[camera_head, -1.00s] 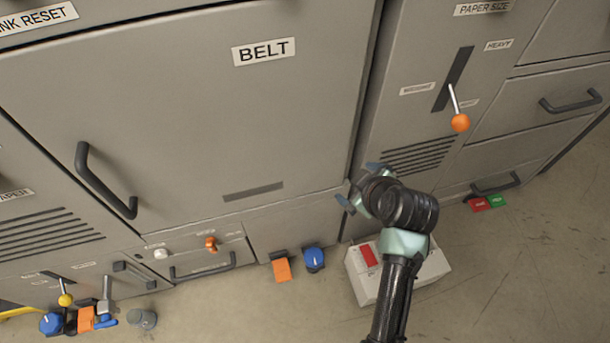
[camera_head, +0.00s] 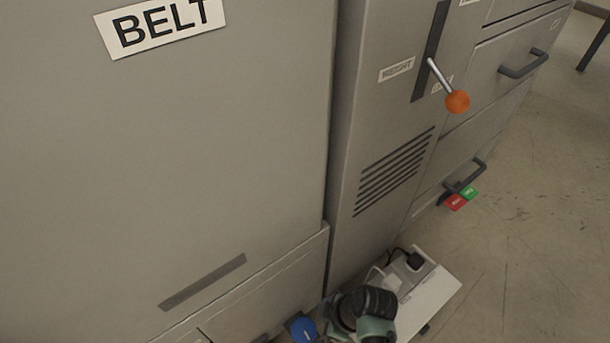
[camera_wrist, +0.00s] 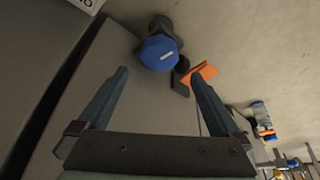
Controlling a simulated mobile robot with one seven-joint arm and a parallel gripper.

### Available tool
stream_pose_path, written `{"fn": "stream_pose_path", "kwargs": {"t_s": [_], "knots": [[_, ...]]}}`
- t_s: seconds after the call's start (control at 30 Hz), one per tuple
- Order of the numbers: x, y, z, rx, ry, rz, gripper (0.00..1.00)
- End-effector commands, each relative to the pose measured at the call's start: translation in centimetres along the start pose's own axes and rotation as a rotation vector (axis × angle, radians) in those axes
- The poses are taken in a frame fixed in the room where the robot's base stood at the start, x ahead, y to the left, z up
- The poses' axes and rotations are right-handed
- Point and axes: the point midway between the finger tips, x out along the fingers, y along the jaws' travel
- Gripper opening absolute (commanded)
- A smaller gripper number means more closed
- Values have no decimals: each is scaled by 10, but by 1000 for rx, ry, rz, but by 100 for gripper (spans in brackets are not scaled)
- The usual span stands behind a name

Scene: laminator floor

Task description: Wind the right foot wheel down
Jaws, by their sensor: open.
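The right foot wheel is a blue knob (camera_wrist: 160,53) with a white mark on its face, on a dark mount low on the machine front. In the head view the blue wheel (camera_head: 303,329) shows at the bottom edge, partly cut off, just left of my wrist. My gripper (camera_wrist: 157,73) is open and empty. In the wrist view its fingers point toward the wheel, with the wheel ahead of and between the tips; I see no contact. In the head view my fingers are hidden.
An orange pedal (camera_wrist: 204,73) sits close beside the wheel. A white box (camera_head: 430,285) lies on the floor by my arm. Red (camera_head: 455,202) and green (camera_head: 470,192) tabs are low at the right. An orange-knobbed lever (camera_head: 457,101) sticks out above. Floor at right is clear.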

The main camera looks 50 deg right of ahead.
Motion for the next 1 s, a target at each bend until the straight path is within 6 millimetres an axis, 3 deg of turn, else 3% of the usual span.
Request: {"fn": "stream_pose_path", "kwargs": {"t_s": [0.03,0.1,0.4,0.87,1.0], "knots": [[16,1,2,-2,0,1,100],[29,0,3,-1,0,0,100],[68,1,2,0,0,2,100],[76,1,0,0,0,2,100],[76,1,0,0,0,2,78]]}}
